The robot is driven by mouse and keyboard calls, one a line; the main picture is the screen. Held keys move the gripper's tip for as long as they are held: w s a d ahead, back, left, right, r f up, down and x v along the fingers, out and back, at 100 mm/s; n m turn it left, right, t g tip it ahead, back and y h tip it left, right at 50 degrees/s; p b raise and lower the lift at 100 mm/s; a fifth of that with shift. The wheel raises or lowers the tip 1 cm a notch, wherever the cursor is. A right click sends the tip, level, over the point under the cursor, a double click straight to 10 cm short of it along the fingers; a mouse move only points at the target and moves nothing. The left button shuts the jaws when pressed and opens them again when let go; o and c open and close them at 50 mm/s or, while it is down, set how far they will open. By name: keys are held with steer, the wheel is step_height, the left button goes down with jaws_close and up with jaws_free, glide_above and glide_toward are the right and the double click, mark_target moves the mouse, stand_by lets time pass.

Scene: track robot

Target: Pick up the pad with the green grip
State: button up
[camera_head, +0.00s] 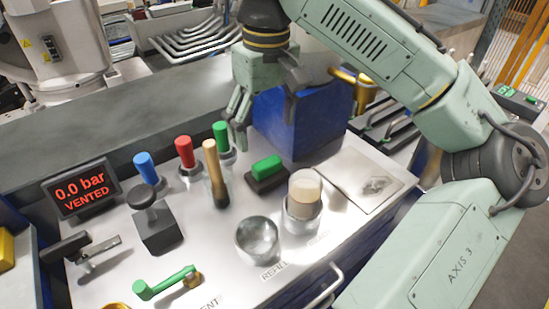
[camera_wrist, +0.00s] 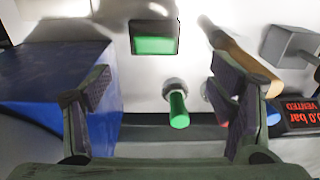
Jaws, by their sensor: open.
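The pad with the green grip (camera_head: 267,168) is a dark flat block with a green bar on top. It sits on the metal worktop (camera_head: 225,265), right of the wooden-handled tool and in front of the blue box. In the wrist view the pad (camera_wrist: 154,38) lies at the top centre, beyond my fingers. My gripper (camera_head: 239,122) hangs pointing down behind and a little left of the pad, apart from it. In the wrist view my gripper (camera_wrist: 163,108) has its fingers spread wide with nothing held. A green-handled knob (camera_wrist: 179,110) shows between the fingers in that view.
A blue box (camera_head: 285,120) stands close right of my gripper. Green, red (camera_head: 184,152) and blue (camera_head: 147,168) handles and a wooden-handled tool (camera_head: 210,160) stand upright to the left. A pale-topped cylinder (camera_head: 304,190) and round metal cup (camera_head: 257,240) are in front.

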mark_target(267, 162)
steer(key=shift+w+f+h, duration=0.15)
steer(key=shift+h, duration=0.15)
step_height(267, 162, down, 5)
steer(key=shift+f+p, duration=0.1)
steer(key=shift+p, duration=0.2)
steer(key=shift+w+d+f+p, duration=0.1)
steer(key=shift+f+p, duration=0.25)
steer(key=shift+f, duration=1)
steer(key=shift+d+f+p, duration=0.1)
steer(key=shift+f+p, duration=0.2)
steer(key=shift+f, duration=1)
steer(key=shift+c, duration=0.6)
steer(key=c, duration=0.8)
